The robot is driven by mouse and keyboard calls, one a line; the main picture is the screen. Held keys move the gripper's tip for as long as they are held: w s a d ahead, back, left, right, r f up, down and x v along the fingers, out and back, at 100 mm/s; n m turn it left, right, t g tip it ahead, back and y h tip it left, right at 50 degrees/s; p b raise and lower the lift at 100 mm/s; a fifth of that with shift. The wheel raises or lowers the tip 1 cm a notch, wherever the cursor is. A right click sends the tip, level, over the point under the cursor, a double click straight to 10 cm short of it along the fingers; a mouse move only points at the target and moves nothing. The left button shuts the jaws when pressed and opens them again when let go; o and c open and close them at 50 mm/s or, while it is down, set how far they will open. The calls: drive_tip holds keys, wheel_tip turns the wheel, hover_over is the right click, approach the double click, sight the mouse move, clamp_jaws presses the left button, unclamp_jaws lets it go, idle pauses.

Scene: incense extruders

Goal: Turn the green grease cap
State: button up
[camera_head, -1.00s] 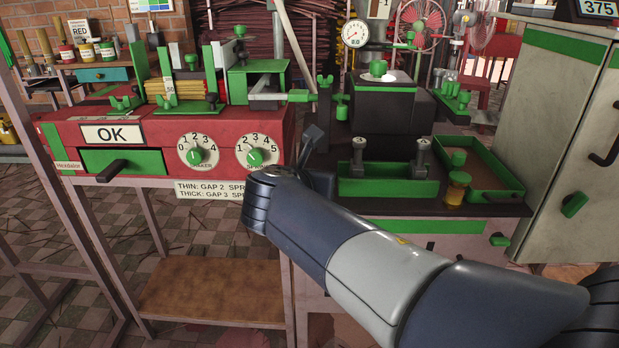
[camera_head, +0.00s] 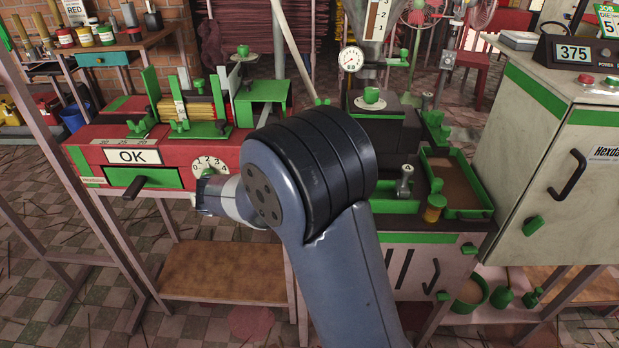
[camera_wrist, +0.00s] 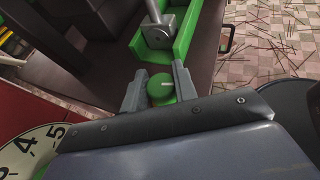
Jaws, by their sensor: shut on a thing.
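The green grease cap (camera_wrist: 160,84) is small and round with a short white mark on top. It shows in the wrist view between the two grey fingers of my gripper (camera_wrist: 160,91). The fingers are shut on its sides. In the head view my arm hides the gripper and the cap. The cap's lower part and its mount are hidden by my gripper.
A numbered dial (camera_wrist: 25,155) on the red machine (camera_head: 228,150) is close at the left. A green tray (camera_wrist: 188,35) with a grey-handled piece (camera_wrist: 157,27) lies just beyond. A grey cabinet (camera_head: 545,135) stands at right.

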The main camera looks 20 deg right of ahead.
drive_tip(key=shift+m+g+p, duration=1.1)
drive_tip(key=shift+g+p, duration=0.4)
drive_tip(key=shift+p, duration=0.05)
drive_tip(key=o, duration=1)
drive_tip(key=p+v, duration=0.2)
drive_tip(key=v, duration=0.8)
drive_tip(key=shift+a, duration=0.4)
drive_tip(key=shift+w, duration=0.1)
